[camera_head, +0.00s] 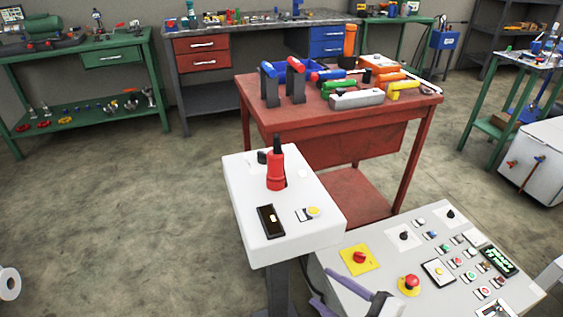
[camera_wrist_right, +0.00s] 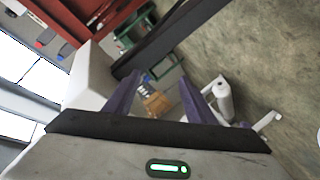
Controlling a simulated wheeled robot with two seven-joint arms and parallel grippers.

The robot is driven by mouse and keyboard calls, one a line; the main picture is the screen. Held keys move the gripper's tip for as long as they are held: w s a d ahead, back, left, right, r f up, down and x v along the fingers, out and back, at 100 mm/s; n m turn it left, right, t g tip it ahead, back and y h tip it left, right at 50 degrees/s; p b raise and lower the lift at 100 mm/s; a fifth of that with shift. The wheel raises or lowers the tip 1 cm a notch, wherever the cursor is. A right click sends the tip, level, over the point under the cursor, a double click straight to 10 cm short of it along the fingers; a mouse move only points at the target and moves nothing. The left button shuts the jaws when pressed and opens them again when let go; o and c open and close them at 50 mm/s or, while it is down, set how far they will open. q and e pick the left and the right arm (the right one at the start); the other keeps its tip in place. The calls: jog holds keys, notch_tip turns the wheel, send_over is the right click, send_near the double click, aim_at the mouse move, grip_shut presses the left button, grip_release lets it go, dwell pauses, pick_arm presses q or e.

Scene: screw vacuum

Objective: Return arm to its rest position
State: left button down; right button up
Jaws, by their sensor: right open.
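My right gripper (camera_head: 332,294) is low in the head view, over the near left edge of the grey control panel. Its two purple fingers are apart. In the right wrist view the fingers (camera_wrist_right: 159,80) are spread, with nothing held between them and only distant floor and objects showing through the gap. Most of my right arm is outside the head view. A red device with a black top (camera_head: 276,168) stands upright on the white pedestal (camera_head: 250,205), apart from the gripper. My left gripper is not in view.
The control panel (camera_head: 350,283) carries several buttons and knobs, with a red mushroom button (camera_head: 411,282) near the gripper. A red table (camera_head: 335,118) with tools stands behind the pedestal. A green workbench (camera_head: 80,62) is at the back left. Open floor (camera_head: 130,215) lies left.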

jog(key=s+d+f+m+g+h, duration=0.2)
jog(key=s+d+f+m+h, duration=0.25)
jog(key=s+d, duration=0.3)
jog(key=s+d+f+m+g+h, duration=0.1)
jog(key=s+d+f+m+h, duration=0.35)
jog(key=s+d, duration=0.3)
pick_arm(q)
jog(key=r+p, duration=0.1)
jog(key=p, duration=0.1)
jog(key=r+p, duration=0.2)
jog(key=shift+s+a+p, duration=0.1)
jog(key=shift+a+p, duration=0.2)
pick_arm(e)
jog(key=a+r+m+y, duration=0.1)
jog(key=a+r+m, duration=0.2)
jog(key=a+m, duration=0.3)
jog(key=a, duration=0.3)
jog(key=shift+a, duration=0.4)
